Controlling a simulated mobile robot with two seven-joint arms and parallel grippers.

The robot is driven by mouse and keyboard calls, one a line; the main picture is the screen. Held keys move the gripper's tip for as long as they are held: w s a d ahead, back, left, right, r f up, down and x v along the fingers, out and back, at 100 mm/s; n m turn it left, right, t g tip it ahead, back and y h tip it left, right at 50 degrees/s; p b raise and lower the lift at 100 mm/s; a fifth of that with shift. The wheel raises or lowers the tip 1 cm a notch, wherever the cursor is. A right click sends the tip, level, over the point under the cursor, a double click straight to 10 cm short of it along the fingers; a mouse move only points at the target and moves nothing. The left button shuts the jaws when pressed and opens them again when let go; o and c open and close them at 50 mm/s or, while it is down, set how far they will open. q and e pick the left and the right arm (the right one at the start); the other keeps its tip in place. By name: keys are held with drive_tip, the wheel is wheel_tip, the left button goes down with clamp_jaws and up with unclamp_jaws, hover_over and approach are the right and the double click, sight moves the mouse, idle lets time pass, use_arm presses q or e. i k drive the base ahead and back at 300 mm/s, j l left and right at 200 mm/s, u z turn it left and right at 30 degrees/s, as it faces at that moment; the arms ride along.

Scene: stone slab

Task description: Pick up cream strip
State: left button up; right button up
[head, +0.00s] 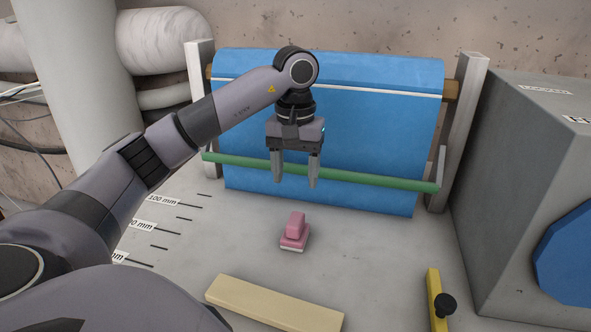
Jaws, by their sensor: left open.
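The cream strip (272,306) is a pale yellow block lying flat at the bottom of the head view. It slants down to the right, and its left end lies close to my arm in the picture. My left gripper (297,183) is open and empty, with its fingers pointing down. It hangs in front of the blue sheet and the green bar, farther back than the cream strip and above the slab. My right gripper is not in view.
A pink block (295,229) stands on the stone slab (370,250) between my gripper and the strip. A green bar (380,180) crosses a blue roll (370,120) behind. A yellow piece with a black knob (436,298) lies right. A grey box (505,180) bounds the right side.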

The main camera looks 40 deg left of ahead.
sight(283, 312)
drive_tip(key=k, duration=1)
